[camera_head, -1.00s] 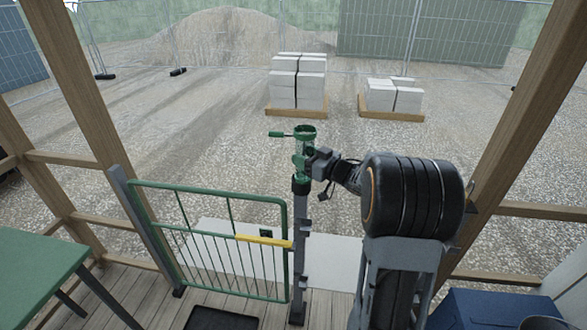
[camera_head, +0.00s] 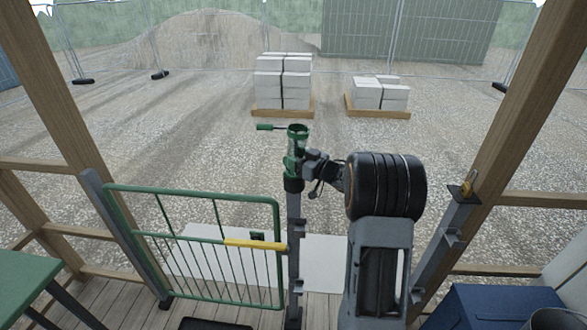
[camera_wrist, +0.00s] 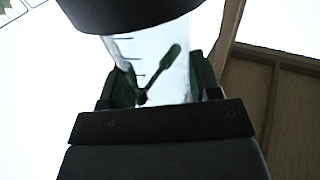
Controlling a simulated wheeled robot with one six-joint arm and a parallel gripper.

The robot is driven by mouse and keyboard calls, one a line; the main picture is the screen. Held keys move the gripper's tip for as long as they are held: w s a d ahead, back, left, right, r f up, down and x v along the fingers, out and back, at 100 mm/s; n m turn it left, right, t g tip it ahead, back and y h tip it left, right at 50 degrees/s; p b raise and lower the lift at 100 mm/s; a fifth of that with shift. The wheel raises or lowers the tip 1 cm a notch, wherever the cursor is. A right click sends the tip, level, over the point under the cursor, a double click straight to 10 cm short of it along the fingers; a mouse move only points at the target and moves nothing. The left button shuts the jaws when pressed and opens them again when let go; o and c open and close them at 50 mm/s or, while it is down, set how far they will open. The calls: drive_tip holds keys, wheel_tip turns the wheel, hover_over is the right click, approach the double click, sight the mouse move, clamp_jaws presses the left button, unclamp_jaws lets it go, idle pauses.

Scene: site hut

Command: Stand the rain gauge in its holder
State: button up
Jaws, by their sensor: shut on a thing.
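The rain gauge (camera_head: 296,143) is a clear tube with a green rim and green parts. It stands upright at the top of a grey post, and a green paddle-shaped handle (camera_head: 271,127) sticks out to its left. A black cup (camera_head: 293,184), apparently the holder, tops the post directly below the gauge. I cannot tell whether the gauge's foot is inside it or just above. My gripper (camera_head: 306,163) is shut on the gauge from the right. In the wrist view the clear tube (camera_wrist: 171,66) with scale marks sits between my jaws, and its lower end is hidden.
A green gate (camera_head: 195,245) with a yellow bar (camera_head: 254,244) stands left of the post. A green table (camera_head: 25,280) is at lower left, and a blue box (camera_head: 490,306) at lower right. A bracket (camera_head: 464,190) sits on the right-hand post. Open gravel lies beyond.

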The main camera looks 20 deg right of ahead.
wheel_tip(320, 180, down, 3)
drive_tip(key=shift+s+r, duration=0.1)
drive_tip(key=shift+c, duration=0.7)
drive_tip(key=shift+w, duration=0.25)
drive_tip(key=shift+r, duration=0.15)
drive_tip(key=o, duration=1.2)
drive_tip(key=shift+a+r, duration=0.1)
drive_tip(key=shift+a, duration=0.05)
drive_tip(key=shift+s, duration=0.1)
